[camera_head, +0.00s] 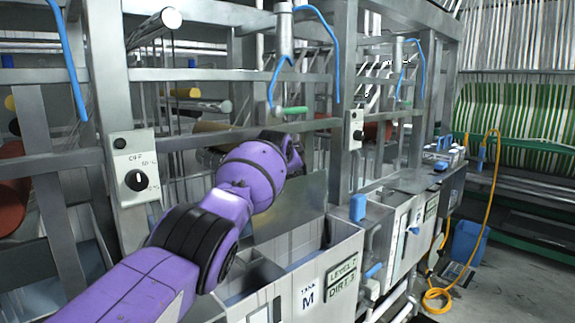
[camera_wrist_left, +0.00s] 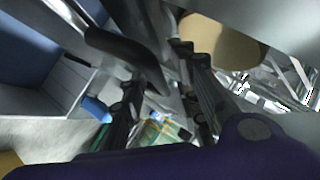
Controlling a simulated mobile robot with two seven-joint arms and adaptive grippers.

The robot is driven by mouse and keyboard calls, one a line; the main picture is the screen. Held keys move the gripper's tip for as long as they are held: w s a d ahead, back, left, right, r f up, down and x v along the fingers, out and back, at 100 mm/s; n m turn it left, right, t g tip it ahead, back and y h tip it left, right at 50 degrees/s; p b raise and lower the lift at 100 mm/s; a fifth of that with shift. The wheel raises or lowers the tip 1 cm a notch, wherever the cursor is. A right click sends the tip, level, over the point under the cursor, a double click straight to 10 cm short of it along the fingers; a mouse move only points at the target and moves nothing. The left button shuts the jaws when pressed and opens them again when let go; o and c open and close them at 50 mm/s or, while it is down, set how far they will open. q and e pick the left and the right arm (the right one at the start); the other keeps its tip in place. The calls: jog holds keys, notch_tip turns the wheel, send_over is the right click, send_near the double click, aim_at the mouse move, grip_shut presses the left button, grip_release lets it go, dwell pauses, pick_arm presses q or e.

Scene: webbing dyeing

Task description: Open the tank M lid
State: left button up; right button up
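Tank M (camera_head: 308,296) is the light grey tank at bottom centre in the head view. Its top is open and part of its dark inside shows. A flat grey panel (camera_head: 292,207), apparently its lid, stands steeply raised at the back of the tank, partly behind my purple left arm. The arm reaches over the tank, and its gripper is hidden behind the wrist in this view. In the left wrist view my left gripper (camera_wrist_left: 163,62) has its dark fingers apart, with nothing clearly held between them. My right gripper is not in view.
A metal frame with rollers (camera_head: 209,127) stands behind the tank. A control box with a black knob (camera_head: 136,180) is on the left post. Neighbouring tanks with blue handles (camera_head: 358,207) continue right. An orange hose (camera_head: 484,225) hangs to the floor.

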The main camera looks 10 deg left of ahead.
pick_arm(q)
jog(key=v, duration=0.7)
jog(key=shift+s, duration=0.35)
dwell(0.4)
